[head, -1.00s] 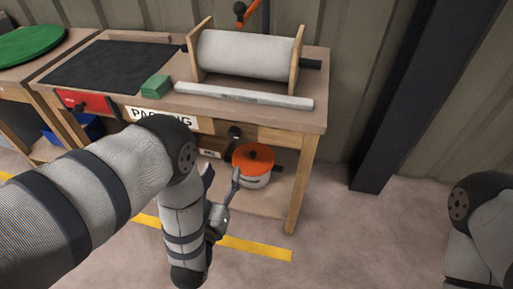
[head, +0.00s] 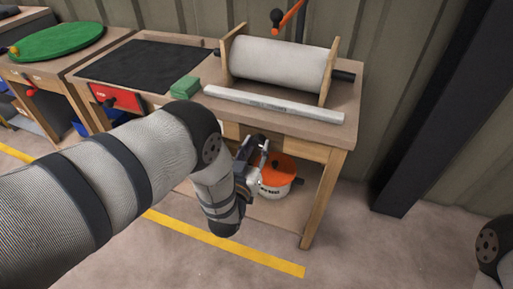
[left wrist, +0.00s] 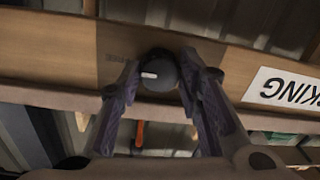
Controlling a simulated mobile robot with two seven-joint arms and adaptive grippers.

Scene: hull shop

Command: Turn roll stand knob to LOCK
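The roll stand knob (left wrist: 158,72) is dark and round with a white pointer mark, set in the wooden front rail of the bench. In the left wrist view its mark points left, towards small faint lettering that I cannot read. My left gripper (left wrist: 160,68) has one finger on each side of the knob. The fingers are spread about as wide as the knob; I cannot tell whether they touch it. In the head view the left gripper (head: 258,148) is at the bench front and the knob is hidden behind it. The right gripper is out of view.
An orange-lidded pot (head: 277,178) stands on the lower shelf. A dark column (head: 430,110) rises at right.

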